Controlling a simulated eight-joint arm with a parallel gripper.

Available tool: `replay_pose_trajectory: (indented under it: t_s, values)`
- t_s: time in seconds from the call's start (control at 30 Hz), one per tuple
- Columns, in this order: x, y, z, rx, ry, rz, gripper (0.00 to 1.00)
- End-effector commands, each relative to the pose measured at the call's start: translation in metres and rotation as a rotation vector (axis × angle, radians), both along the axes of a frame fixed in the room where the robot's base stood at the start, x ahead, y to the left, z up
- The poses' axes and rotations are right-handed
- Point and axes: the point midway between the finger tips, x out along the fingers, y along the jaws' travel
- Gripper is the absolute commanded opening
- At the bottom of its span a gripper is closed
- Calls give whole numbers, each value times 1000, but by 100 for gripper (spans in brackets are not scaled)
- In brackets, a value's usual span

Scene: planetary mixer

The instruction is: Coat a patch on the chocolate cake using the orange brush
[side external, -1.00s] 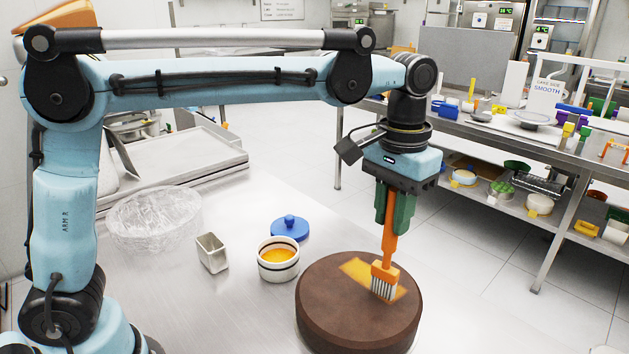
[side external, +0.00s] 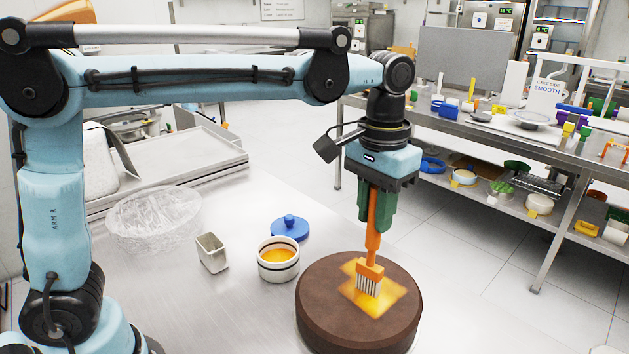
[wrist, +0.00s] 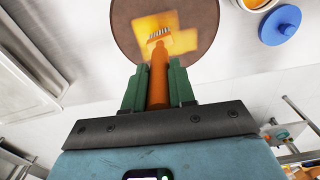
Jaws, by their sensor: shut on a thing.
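My gripper (side external: 376,207) has green fingers shut on the handle of the orange brush (side external: 371,245). In the wrist view the brush (wrist: 158,85) points at the cake between the fingers (wrist: 158,88). The round brown chocolate cake (side external: 335,320) stands on the steel table at the front. A golden-yellow patch (side external: 385,299) lies on its top. The pale bristles are over the patch and seem to touch it. The patch also shows in the wrist view (wrist: 184,41). A white, dark-banded pot (side external: 278,266) holds amber liquid behind and left of the cake.
A blue lid (side external: 290,228) lies behind the pot. A small metal container (side external: 212,253) stands left of it. A clear plastic-wrapped bowl (side external: 153,215) and metal trays (side external: 180,165) are farther left. The table right of the lid is clear.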

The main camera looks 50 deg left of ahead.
Motion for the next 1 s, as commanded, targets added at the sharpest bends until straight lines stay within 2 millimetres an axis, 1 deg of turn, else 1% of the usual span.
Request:
replay_pose_trajectory:
  t_s: [0.1,0.77,0.93,1.0]
  values:
    - [0,12,0,1,0,2,0]
    - [0,72,0,1,0,2,0]
    - [-15,72,0,0,0,-2,0]
    - [-14,65,0,-1,0,-4,0]
